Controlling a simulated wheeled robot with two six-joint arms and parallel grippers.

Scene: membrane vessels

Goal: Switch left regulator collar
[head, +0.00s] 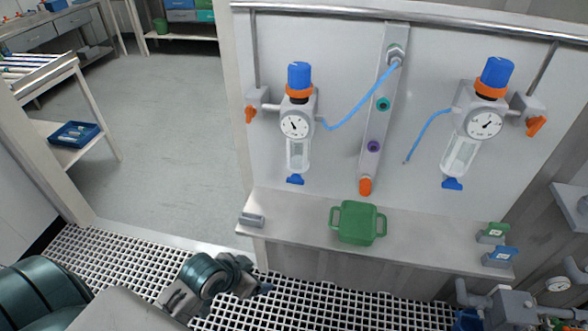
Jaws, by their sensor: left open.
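The left regulator (298,108) is mounted on the pale wall panel, with a blue knob (299,75) on top. Its orange collar (299,92) sits just below the knob, and a round gauge (295,125) and a clear bowl (298,155) are beneath. A similar right regulator (484,120) hangs farther right with its own orange collar (490,91). My left gripper (262,284) is low in the view, below the shelf's front edge, open and well apart from the left regulator. Its fingertips are small and partly hidden. My right gripper is not in view.
A steel shelf (300,221) juts out under the panel, carrying a green tray (357,222) and a small grey block (251,219). An orange valve handle (249,114) sits left of the left regulator. A rail (420,20) crosses above.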

